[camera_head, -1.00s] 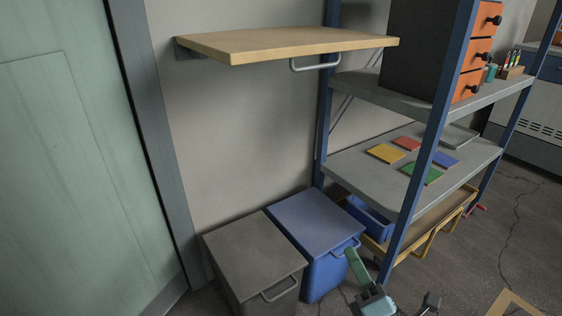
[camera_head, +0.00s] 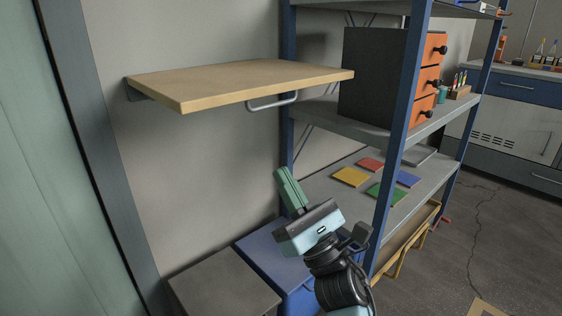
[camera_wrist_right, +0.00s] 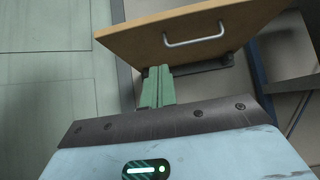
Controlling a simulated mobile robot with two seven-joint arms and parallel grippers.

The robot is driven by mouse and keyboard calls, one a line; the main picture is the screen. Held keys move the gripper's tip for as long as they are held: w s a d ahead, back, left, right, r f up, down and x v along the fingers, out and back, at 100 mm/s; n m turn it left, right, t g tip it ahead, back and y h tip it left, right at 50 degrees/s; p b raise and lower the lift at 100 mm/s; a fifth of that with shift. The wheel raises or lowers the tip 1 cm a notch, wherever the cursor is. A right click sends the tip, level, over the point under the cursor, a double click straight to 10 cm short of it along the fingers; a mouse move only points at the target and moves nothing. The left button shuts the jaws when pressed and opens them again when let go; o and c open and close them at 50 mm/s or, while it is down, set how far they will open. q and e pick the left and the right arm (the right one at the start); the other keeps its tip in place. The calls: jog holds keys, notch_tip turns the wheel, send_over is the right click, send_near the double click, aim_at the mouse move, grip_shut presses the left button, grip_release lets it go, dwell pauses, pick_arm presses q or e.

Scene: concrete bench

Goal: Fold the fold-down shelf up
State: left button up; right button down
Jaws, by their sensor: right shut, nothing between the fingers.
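The fold-down shelf (camera_head: 225,80) is a light wooden board on the grey wall, standing out level. A grey metal handle (camera_head: 272,102) hangs under its front edge at the right. In the right wrist view the board (camera_wrist_right: 190,30) shows with its handle (camera_wrist_right: 194,36), above and beyond the fingers. My right gripper (camera_head: 286,176) has pale green fingers, shut and empty. It is below the shelf and its handle, apart from both, pointing up. The fingers also show in the right wrist view (camera_wrist_right: 157,74). My left gripper is not in view.
A blue-framed rack stands right of the shelf, with a dark cabinet with orange drawers (camera_head: 427,83) and several coloured squares (camera_head: 352,177). A grey bin (camera_head: 222,287) and a blue bin (camera_head: 268,252) stand below. A green door (camera_head: 40,200) is at left.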

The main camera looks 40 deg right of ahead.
jog(key=p, duration=0.1)
send_near(242, 85)
jog(key=w+f, duration=0.2)
jog(key=shift+h, duration=0.3)
jog(key=r+p, duration=0.1)
jog(key=r, duration=0.1)
jog(key=r+p, duration=0.1)
jog(key=r, duration=0.1)
jog(key=shift+w+d+r, duration=0.1)
jog(key=shift+w+d, duration=0.1)
jog(key=shift+w, duration=0.05)
